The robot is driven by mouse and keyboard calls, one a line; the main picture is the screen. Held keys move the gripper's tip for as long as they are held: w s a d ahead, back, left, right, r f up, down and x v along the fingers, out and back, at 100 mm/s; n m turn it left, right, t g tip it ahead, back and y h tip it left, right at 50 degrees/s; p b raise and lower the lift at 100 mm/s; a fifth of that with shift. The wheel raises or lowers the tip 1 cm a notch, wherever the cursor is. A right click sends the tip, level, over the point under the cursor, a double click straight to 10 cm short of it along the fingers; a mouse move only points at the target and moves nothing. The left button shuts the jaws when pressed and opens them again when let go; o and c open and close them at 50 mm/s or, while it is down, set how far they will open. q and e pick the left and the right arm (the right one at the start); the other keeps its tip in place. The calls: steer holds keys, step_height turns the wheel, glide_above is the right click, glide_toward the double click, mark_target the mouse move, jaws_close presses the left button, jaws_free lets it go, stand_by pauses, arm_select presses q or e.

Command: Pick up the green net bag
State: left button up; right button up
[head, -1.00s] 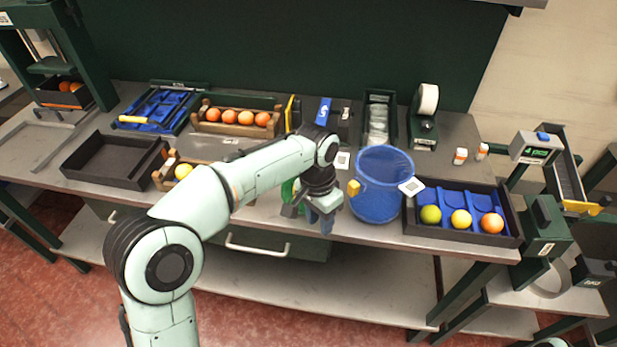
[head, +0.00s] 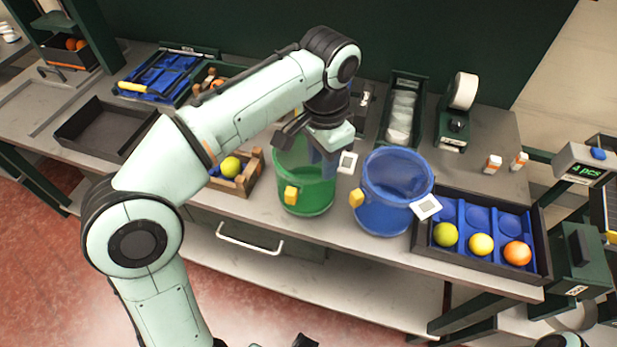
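The green net bag (head: 305,193) stands upright on the front of the bench, a round, see-through green container with a yellow clip on its front and a white tag at its right rim. My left gripper (head: 324,165) points down over the bag's right side, its fingers overlapping the opening. I cannot tell whether they touch the bag or how far apart they are. The gripper and forearm hide part of the bag's back rim. My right gripper is not in view.
A blue net bag (head: 385,215) stands just right of the green one. A black tray (head: 425,240) with a blue insert holds fruit at right. A wooden crate (head: 243,184) with a yellow-green fruit is at left. A tape dispenser (head: 452,130) stands behind.

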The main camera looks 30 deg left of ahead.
arm_select(q)
step_height(320, 180, down, 8)
steer(key=b, duration=0.1)
steer(key=shift+w+d+f+b, duration=0.2)
steer(key=shift+w+b, duration=0.15)
steer(key=shift+w, duration=0.05)
jaws_close()
